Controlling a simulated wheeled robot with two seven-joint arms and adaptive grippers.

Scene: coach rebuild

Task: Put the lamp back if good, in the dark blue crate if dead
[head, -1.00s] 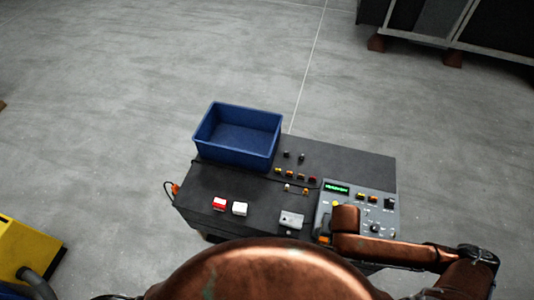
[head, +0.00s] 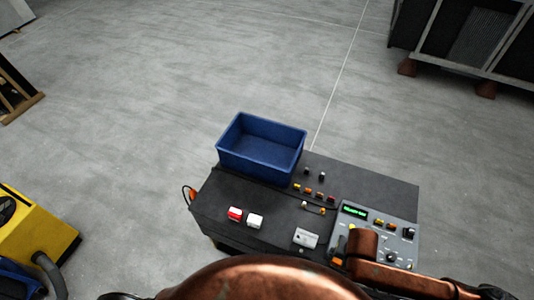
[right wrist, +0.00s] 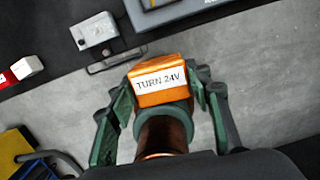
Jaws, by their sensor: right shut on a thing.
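My right gripper (right wrist: 163,88) is shut on an orange lamp (right wrist: 158,98) labelled "TURN 24V". Its fingers stand on both sides of the lamp, which is off the table, over the floor by the table's front edge. In the head view a bit of orange (head: 337,261) shows beside my copper arm, which hides most of the gripper. The dark blue crate (head: 252,168) stands empty at the table's back left. A grey panel (head: 347,228) with a lit green display (head: 355,211) is at the table's right; its text is too small to read. My left gripper is not in view.
A grey-white box (head: 305,238) with a wire handle lies near the front edge. A red block (head: 235,214) and a white block (head: 255,221) are left of it. Several small coloured parts (head: 309,191) sit mid-table. A yellow machine (head: 40,235) stands at left.

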